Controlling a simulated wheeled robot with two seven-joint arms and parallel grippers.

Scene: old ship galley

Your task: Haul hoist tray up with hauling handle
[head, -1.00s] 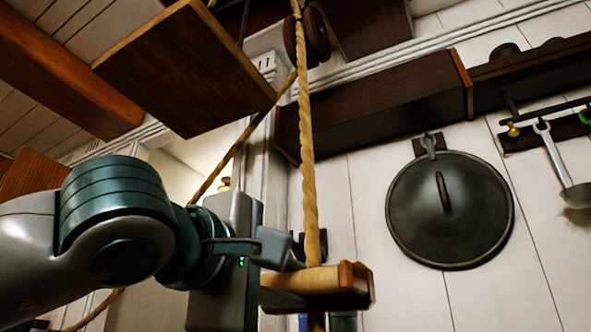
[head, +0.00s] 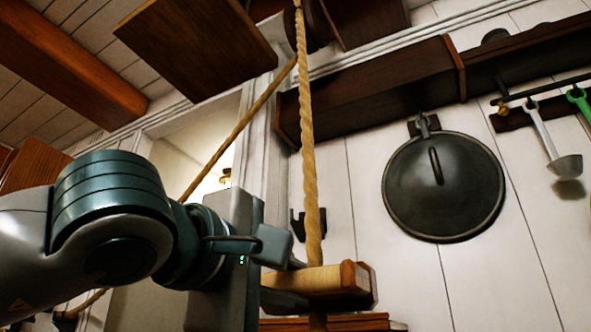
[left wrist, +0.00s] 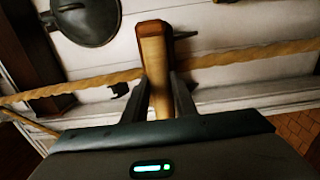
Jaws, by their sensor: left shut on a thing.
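The hauling handle (head: 338,278) is a pale wooden bar with darker wood ends, fixed on a thick rope (head: 307,150). My left gripper (head: 298,280) is shut on it from the left, one dark finger on each side. In the left wrist view the handle (left wrist: 154,55) stands between the two fingers of my left gripper (left wrist: 159,85), with the rope crossing behind. A flat wooden board, seemingly the hoist tray (head: 200,45), hangs at the upper left, seen from below. Its top is hidden. My right gripper is out of view.
The rope runs up to a dark wooden pulley (head: 316,28); another stretch slants down left. A dark shelf (head: 375,95) and ceiling beam (head: 60,60) are overhead. Reddish-brown boards (head: 345,323) show below the handle.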

